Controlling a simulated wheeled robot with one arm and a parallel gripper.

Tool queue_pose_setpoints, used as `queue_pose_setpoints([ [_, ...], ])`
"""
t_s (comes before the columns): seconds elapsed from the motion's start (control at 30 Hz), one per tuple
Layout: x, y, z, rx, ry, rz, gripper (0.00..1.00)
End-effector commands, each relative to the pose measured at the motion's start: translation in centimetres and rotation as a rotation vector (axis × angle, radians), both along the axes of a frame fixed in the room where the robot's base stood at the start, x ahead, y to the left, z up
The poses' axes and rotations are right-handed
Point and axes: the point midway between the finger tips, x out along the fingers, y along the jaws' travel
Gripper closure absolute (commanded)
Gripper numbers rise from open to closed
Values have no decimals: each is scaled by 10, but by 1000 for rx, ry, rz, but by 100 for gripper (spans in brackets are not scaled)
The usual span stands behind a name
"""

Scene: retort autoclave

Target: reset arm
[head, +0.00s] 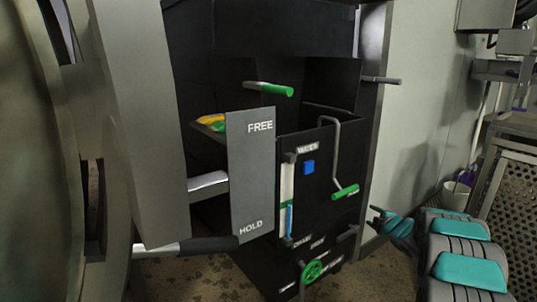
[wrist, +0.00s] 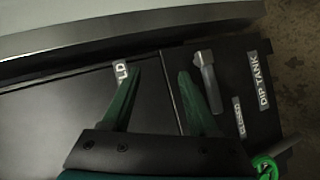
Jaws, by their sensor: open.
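My gripper (wrist: 158,74) is open and empty in the wrist view, its two green fingers spread over a black panel (wrist: 75,115). A small grey lever (wrist: 205,80) stands just right of the right fingertip; I cannot tell if they touch. In the head view my gripper (head: 373,217) is at the lower right, beside the black cabinet. My grey and teal arm reaches there from the bottom right corner.
The cabinet carries a FREE/HOLD plate (head: 250,175), a green-tipped crank (head: 336,150), a blue button (head: 309,167) and a green handwheel (head: 313,271). A dark-gripped handle (head: 190,246) juts out at left. A perforated metal rack (head: 513,190) stands at right.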

Motion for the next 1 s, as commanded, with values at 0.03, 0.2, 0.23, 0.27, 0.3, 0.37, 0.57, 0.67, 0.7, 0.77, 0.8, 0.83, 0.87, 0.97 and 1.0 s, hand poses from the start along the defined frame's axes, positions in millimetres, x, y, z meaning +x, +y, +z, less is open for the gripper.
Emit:
queue_pose_setpoints([
  [0.03, -7, 1, 14, 16, 25, -47, 40],
  [0.2, -41, 1, 41, 95, 124, -229, 40],
  [0.23, -48, 1, 44, 108, 143, -261, 40],
  [0.27, -56, 2, 49, 125, 157, -291, 40],
  [0.3, -68, 3, 54, 145, 183, -334, 40],
  [0.37, -87, 7, 58, 181, 221, -396, 40],
  [0.57, -160, 26, 71, 302, 346, -592, 40],
  [0.67, -203, 40, 75, 364, 414, -686, 40],
  [0.7, -221, 47, 76, 390, 441, -723, 40],
  [0.77, -249, 58, 74, 427, 488, -778, 40],
  [0.8, -268, 65, 76, 451, 515, -810, 40],
  [0.83, -283, 71, 75, 471, 539, -838, 40],
  [0.87, -297, 77, 74, 488, 563, -862, 40],
  [0.97, -349, 99, 70, 544, 648, -946, 40],
  [1.0, -369, 109, 70, 568, 679, -975, 40],
])
